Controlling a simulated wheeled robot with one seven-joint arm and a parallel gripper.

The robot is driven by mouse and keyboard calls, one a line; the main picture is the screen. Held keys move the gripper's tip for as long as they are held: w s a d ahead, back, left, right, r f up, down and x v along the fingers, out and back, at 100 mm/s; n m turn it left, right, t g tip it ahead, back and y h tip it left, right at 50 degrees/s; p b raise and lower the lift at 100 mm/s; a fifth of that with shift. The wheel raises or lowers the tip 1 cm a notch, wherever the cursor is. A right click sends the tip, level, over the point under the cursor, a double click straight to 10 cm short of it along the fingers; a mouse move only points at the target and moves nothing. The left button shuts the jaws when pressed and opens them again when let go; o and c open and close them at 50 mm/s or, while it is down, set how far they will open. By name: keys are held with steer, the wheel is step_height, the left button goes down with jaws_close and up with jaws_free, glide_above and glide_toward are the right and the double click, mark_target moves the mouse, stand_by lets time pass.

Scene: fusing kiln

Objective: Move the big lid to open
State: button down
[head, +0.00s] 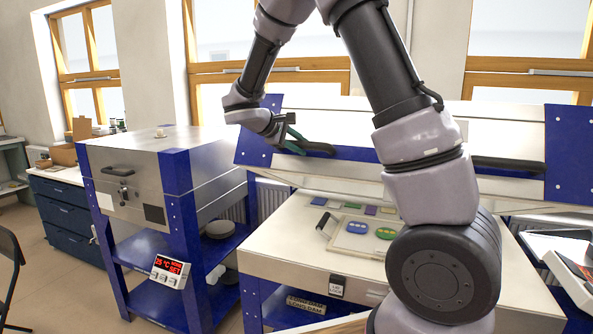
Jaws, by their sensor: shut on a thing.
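The big lid (380,118) is the wide pale panel with blue corner plates on the kiln at the right. It stands raised above the kiln bed (290,222), with a clear gap below its front edge. Two black handles are on its front, a left handle (318,148) and a right handle (507,163). My gripper (297,142) is shut on the left handle. My own arm crosses in front and hides the middle of the lid and part of the bed.
Coloured glass pieces (357,227) lie on a pale board in the bed. A smaller closed kiln (150,165) on a blue stand is at the left, with a red-lit controller (170,270). A blue drawer cabinet (65,215) and a chair (12,260) stand farther left.

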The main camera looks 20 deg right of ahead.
mark_target(313, 139)
steer(key=shift+w+d+r, duration=0.2)
steer(key=shift+w+r, duration=0.1)
steer(key=shift+r, duration=0.3)
steer(key=shift+w+d+r, duration=0.15)
steer(key=shift+w+r, duration=0.1)
steer(key=shift+r, duration=0.3)
steer(key=shift+w+d+r, duration=0.2)
steer(key=shift+w+r, duration=0.1)
steer(key=shift+r, duration=0.3)
steer(key=c, duration=0.6)
jaws_free()
steer(key=v, duration=1)
steer(key=shift+a+r, duration=0.2)
steer(key=shift+a, duration=0.05)
steer(key=shift+s, duration=0.2)
